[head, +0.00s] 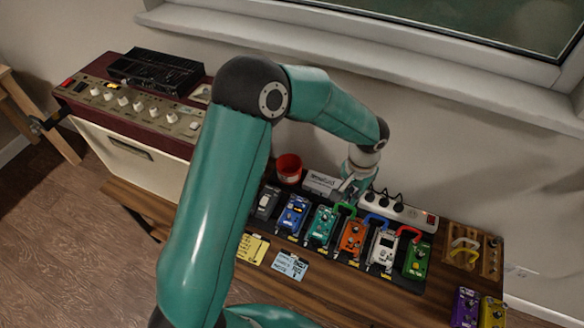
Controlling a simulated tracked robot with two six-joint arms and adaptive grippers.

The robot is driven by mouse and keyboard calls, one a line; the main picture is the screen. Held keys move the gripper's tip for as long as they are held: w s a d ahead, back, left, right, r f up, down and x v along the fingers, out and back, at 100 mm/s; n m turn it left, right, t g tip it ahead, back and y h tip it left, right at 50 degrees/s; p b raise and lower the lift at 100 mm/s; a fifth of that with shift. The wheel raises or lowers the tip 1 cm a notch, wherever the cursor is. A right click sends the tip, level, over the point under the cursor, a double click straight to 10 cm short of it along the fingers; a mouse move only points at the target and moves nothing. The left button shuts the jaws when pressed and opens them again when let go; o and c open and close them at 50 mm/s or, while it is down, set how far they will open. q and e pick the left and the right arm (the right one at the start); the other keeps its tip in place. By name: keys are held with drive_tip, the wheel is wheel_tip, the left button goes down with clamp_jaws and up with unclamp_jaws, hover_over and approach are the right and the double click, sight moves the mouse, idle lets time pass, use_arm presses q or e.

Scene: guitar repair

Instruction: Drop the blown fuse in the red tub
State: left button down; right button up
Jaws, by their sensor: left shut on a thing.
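The red tub (289,168) is a small open cup standing behind the pedals, against the wall side of the bench. My left gripper (349,191) is to the right of the tub and apart from it, low over the back of the pedal row, beside a white labelled box (322,183). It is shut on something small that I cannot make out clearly. I cannot pick out the blown fuse anywhere. My right gripper is not in view.
A row of pedals with coloured patch cables, such as the orange pedal (352,236), fills the bench. A white power strip (402,210) lies behind them. An amplifier (130,105) stands left. Notes (290,265) lie in front. My left arm hides part of the bench.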

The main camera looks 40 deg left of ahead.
use_arm(q)
drive_tip(key=w+a+f+b, duration=0.2)
drive_tip(key=w+a+f, duration=0.1)
drive_tip(key=a, duration=0.7)
drive_tip(key=w+a+f+b, duration=0.2)
drive_tip(key=a+f, duration=0.1)
drive_tip(key=a, duration=0.7)
drive_tip(key=w+a+f+b, duration=0.3)
drive_tip(key=a, duration=0.6)
wheel_tip(320, 180, down, 6)
drive_tip(key=a+b, duration=0.1)
drive_tip(key=b, duration=0.2)
drive_tip(key=shift+s+n, duration=0.15)
drive_tip(key=shift+n, duration=0.25)
drive_tip(key=c, duration=1.2)
unclamp_jaws()
